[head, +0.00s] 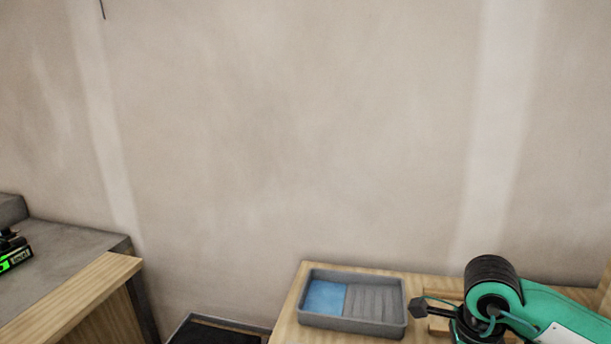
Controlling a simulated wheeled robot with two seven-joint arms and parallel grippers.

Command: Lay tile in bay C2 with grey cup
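No tile, bay C2 or grey cup can be made out in the head view. Neither of my grippers is in view. A teal and black jointed arm part with a cable comes in at the lower right; it looks like my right arm, and its gripper does not show.
A grey tray (378,325) with a blue pad (325,297) stands on a wooden bench (290,325). A grey counter (60,258) at left holds a black device with a green display (15,259), cut by the edge. A dark framed recess (212,333) lies between. A bare wall (300,130) stands behind.

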